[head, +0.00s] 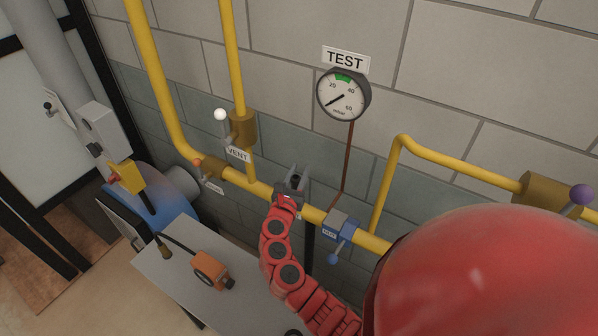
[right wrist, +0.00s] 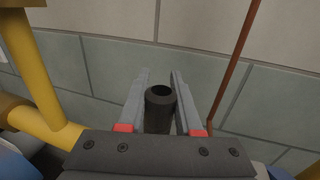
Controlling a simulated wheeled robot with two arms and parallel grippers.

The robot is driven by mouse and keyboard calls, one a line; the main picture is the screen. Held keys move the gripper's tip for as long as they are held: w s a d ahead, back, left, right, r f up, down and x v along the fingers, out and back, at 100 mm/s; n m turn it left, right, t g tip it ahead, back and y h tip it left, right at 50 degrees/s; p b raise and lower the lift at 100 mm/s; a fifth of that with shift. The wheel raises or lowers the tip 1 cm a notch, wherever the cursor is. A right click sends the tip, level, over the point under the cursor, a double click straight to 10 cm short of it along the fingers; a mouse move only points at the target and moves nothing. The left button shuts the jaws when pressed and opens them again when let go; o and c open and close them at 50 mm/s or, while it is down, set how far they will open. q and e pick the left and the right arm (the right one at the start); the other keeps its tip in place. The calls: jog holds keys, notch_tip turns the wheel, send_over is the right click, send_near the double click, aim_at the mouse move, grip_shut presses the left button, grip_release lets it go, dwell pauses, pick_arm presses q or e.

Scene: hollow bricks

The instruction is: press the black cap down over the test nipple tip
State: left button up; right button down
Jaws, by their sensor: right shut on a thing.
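My right gripper (head: 293,174) is over the yellow pipe (head: 255,187), below and left of the TEST gauge (head: 343,94). In the right wrist view its two grey fingers (right wrist: 161,78) stand on either side of a dark hollow cylinder (right wrist: 158,112), which looks like the black cap. The gripper is shut on it. A round hole shows in its upper end. I cannot make out the test nipple tip; the gripper may hide it. My left gripper is not in view.
A blue-handled valve (head: 341,228) is on the pipe just right of the gripper. A VENT valve (head: 241,130) is to its left. A thin brown tube (head: 348,155) runs down from the gauge. A grey table (head: 180,275) with an orange device (head: 210,269) stands below.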

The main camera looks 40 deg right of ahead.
jog(key=shift+f+b, duration=0.7)
jog(key=shift+f, duration=0.45)
jog(key=c, duration=0.5)
grip_release()
jog(key=b+v, duration=0.6)
jog(key=v, duration=1.1)
jog(key=shift+s+a, duration=0.1)
jog(key=shift+a, duration=0.1)
